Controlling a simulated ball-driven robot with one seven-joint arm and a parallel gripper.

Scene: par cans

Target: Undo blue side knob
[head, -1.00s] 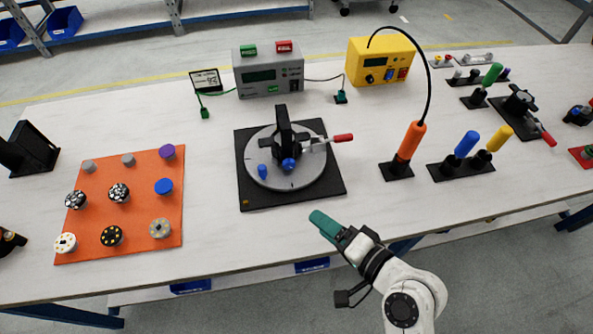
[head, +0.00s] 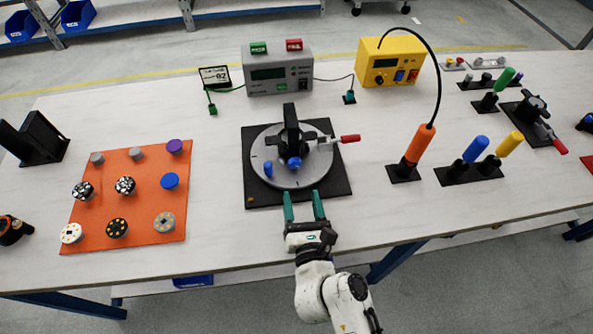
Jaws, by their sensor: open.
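A black upright fixture (head: 291,130) stands on a grey round turntable (head: 310,172) on a black square base (head: 328,192). A blue knob (head: 294,163) is at the fixture's front side. A second, smaller blue knob (head: 268,169) stands on the turntable to its left. I cannot tell which is the side knob. My gripper (head: 303,200) is open and empty, its two green fingers pointing at the fixture from the front edge of the base. It is apart from both knobs.
A red-handled clamp (head: 347,138) sticks out right of the fixture. An orange board (head: 145,213) with several knobs lies left. An orange screwdriver (head: 419,146) stands in a holder at right. Grey (head: 277,74) and yellow (head: 389,62) boxes stand behind. The table's front strip is clear.

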